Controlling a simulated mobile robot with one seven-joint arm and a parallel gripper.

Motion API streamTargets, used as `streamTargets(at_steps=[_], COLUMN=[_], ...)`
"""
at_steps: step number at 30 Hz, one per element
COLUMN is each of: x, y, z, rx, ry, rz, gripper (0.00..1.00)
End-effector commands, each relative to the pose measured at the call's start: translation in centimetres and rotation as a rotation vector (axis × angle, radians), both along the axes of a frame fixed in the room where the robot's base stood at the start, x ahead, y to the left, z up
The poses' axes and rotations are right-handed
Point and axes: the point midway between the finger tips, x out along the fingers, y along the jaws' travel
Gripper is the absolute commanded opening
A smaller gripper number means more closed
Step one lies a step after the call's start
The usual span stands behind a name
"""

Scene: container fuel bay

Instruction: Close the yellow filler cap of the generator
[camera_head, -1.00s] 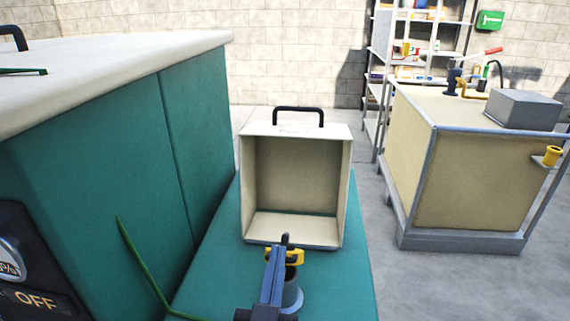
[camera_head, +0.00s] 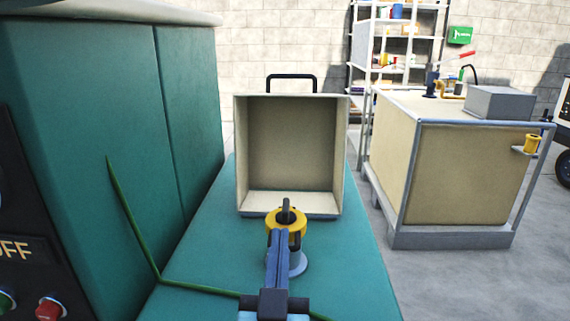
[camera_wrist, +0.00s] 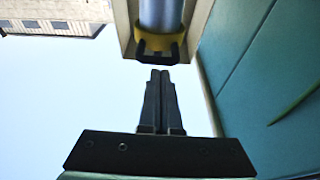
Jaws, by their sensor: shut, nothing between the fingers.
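The yellow filler cap (camera_head: 285,220), with a dark handle on top, shows at the upper end of the grey filler neck (camera_head: 298,264) on the green generator deck. I cannot tell whether it is fully seated. In the wrist view the cap (camera_wrist: 152,43) lies across the end of the neck (camera_wrist: 161,13), and a dark loop hangs towards my fingertips. My gripper (camera_head: 279,236) is shut and empty, just in front of the cap. In the wrist view its fingertips (camera_wrist: 160,74) are very close to the loop; contact cannot be judged.
An open-fronted beige box (camera_head: 291,150) with a black handle stands right behind the cap. The tall green housing (camera_head: 105,150) rises on the left, with a green rod (camera_head: 130,222) near it. A tan tank (camera_head: 465,175) stands at right; grey floor lies between.

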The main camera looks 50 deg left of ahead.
Motion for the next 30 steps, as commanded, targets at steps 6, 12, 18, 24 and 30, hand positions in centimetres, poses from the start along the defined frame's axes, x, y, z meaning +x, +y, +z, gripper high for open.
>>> streamTargets(at_steps=[6,12,18,24,30], x=[-0.1,-0.1,-0.1,0.0,-0.1], y=[-0.1,-0.1,-0.1,0.0,0.0], z=[-1.5,-2.1,-2.7,-3.0,-3.1], rx=[0.033,0.032,0.026,0.021,0.02], ry=[-0.03,-0.028,-0.023,-0.018,-0.018], rz=[0.0,0.001,0.001,0.001,0.001], gripper=[0.0,0.0,0.0,0.0,0.0])
